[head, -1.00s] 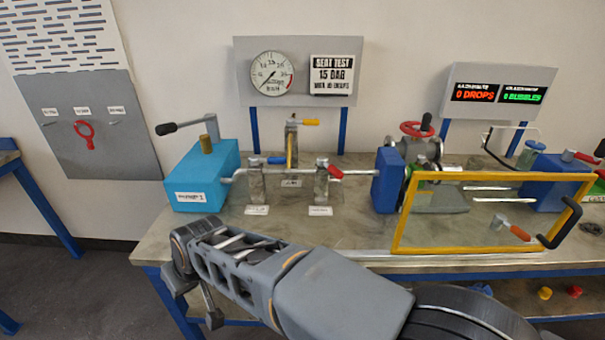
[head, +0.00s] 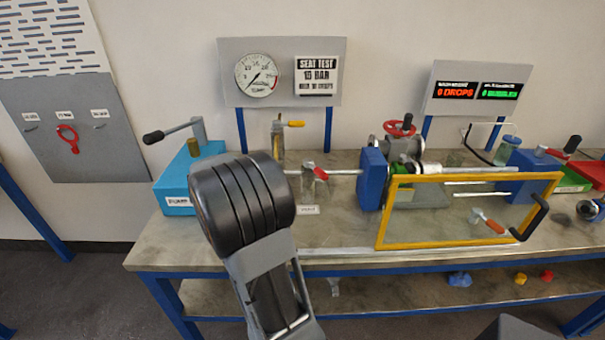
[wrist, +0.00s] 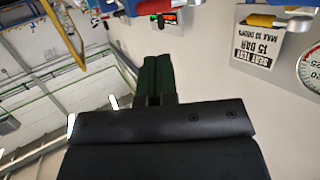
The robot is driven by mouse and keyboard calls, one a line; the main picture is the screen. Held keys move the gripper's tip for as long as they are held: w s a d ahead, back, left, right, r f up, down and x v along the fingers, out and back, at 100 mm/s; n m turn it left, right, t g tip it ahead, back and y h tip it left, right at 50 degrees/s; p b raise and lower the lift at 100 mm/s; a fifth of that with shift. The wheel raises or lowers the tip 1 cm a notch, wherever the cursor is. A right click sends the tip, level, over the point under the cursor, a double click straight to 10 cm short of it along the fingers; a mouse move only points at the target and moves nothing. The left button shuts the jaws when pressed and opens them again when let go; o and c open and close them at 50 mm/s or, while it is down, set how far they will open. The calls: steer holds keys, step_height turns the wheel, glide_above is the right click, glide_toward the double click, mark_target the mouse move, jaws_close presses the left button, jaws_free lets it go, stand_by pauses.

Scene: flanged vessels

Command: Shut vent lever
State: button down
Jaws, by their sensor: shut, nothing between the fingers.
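Three small levers stood on the bench pipework; I cannot read which label says vent. The yellow-handled lever (head: 294,124) stands on the rear post, its handle pointing right. The red-handled lever (head: 320,173) sits on the right front valve. The blue-handled lever is hidden behind my arm in the head view. My gripper (wrist: 155,62) shows in the wrist view with its dark green fingers together and nothing between them. In the head view my arm hides it. A yellow lever handle (wrist: 268,20) shows upside down at the wrist view's top right, apart from the fingers.
The blue pump box (head: 178,190) with its black-handled lever is at left. A pressure gauge (head: 257,75) hangs on the rear panel. A yellow-framed clear guard (head: 385,215) stands at right, by a red handwheel (head: 399,129).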

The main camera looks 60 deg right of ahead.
mark_target(318, 175)
steer(key=shift+g, duration=0.3)
steer(key=x, duration=1.4)
steer(key=shift+s+a+f+p, duration=0.15)
steer(key=shift+s+f+p, duration=0.05)
steer(key=shift+p, duration=0.15)
steer(key=shift+s, duration=0.1)
